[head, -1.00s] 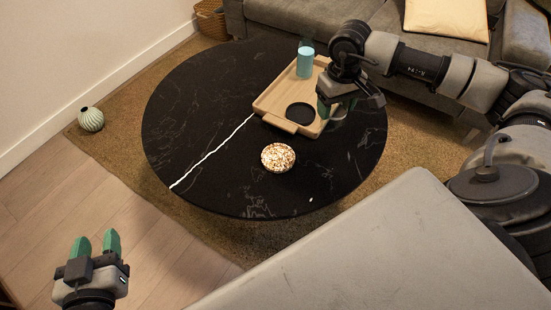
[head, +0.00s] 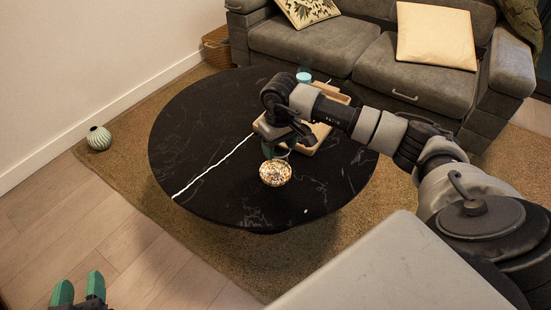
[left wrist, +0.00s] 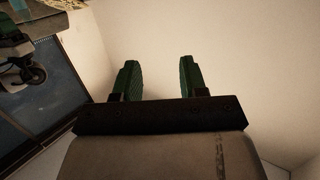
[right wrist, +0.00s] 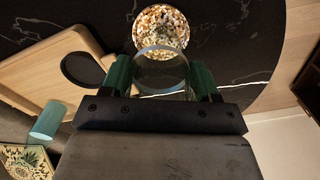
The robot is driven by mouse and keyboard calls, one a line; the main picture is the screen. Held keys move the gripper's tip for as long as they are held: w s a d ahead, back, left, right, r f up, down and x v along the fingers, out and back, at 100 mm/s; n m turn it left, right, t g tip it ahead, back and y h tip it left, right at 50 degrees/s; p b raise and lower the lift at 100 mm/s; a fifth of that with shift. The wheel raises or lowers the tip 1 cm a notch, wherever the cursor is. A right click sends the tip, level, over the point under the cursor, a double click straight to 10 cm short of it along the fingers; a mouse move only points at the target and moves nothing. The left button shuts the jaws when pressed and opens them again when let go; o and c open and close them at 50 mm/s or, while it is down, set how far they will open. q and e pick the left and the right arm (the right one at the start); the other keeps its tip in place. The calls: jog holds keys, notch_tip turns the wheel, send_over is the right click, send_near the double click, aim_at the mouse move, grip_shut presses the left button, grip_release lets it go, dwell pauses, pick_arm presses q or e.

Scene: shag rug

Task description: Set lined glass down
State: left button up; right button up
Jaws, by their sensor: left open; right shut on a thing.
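My right gripper (right wrist: 162,78) is shut on a clear glass (right wrist: 161,69), whose round rim shows between the fingers in the right wrist view. In the head view, this gripper (head: 276,148) is low over the black round table, just behind the snack bowl and by the tray's near left side. My arm hides most of the glass there. I cannot tell whether the glass touches the table, and no lines on it can be made out. My left gripper (head: 78,290) is open and empty at the lower left, away from the table; its fingers also show apart in the left wrist view (left wrist: 160,80).
The snack bowl (right wrist: 160,28) stands close to the held glass. The wooden tray (right wrist: 40,88) holds a black round coaster (right wrist: 84,69) and a teal glass (right wrist: 46,122). The left part of the black table (head: 195,140) is clear. A grey sofa (head: 320,45) stands behind.

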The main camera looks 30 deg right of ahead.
aim_at(276, 156)
jog(key=shift+w+a+f, duration=0.15)
jog(key=shift+w+f, duration=0.2)
jog(key=shift+w, duration=0.3)
notch_tip(276, 156, down, 4)
jog(key=shift+r+b, duration=0.15)
jog(key=shift+b, duration=0.5)
pick_arm(q)
jog(key=r+t, duration=0.1)
jog(key=r+t+h, duration=0.1)
jog(key=r, duration=0.1)
jog(key=d+r+t, duration=0.1)
jog(key=r+t, duration=0.1)
jog(key=shift+w, duration=0.2)
pick_arm(e)
jog(key=shift+f, duration=0.2)
jog(key=shift+f, duration=0.1)
jog(key=o, duration=1)
pick_arm(q)
jog(key=shift+r+t+h, duration=0.25)
jog(key=shift+t+h, duration=0.05)
jog(key=shift+t, duration=0.2)
